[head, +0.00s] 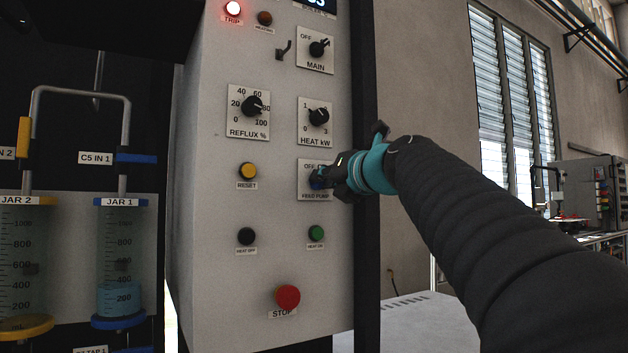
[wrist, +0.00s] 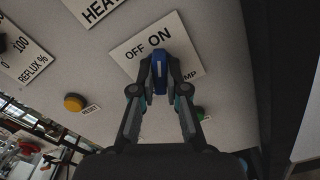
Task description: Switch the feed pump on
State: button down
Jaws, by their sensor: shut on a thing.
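The feed pump switch plate (head: 305,190) is on the light grey panel. It also shows in the wrist view (wrist: 130,58), with OFF at left and ON at right. Its blue knob (wrist: 159,75) stands between my fingers. My gripper (wrist: 160,82) is shut on this knob, one finger on each side. In the wrist view the knob's long side lines up roughly with the word ON; its base is partly hidden by the fingers. In the head view my gripper (head: 330,178) covers most of the knob and the ON label.
A red TRIP lamp (head: 232,8) is lit. The MAIN knob (head: 319,47) and HEAT knob (head: 318,116) sit above the switch. A green button (head: 316,233), yellow RESET button (head: 248,170) and red STOP button (head: 287,297) are nearby. Glass jars (head: 122,262) stand at left.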

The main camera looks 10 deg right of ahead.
jog(key=c, duration=1.1)
grip_release()
jog(key=v, duration=0.7)
jog(key=shift+b, duration=0.3)
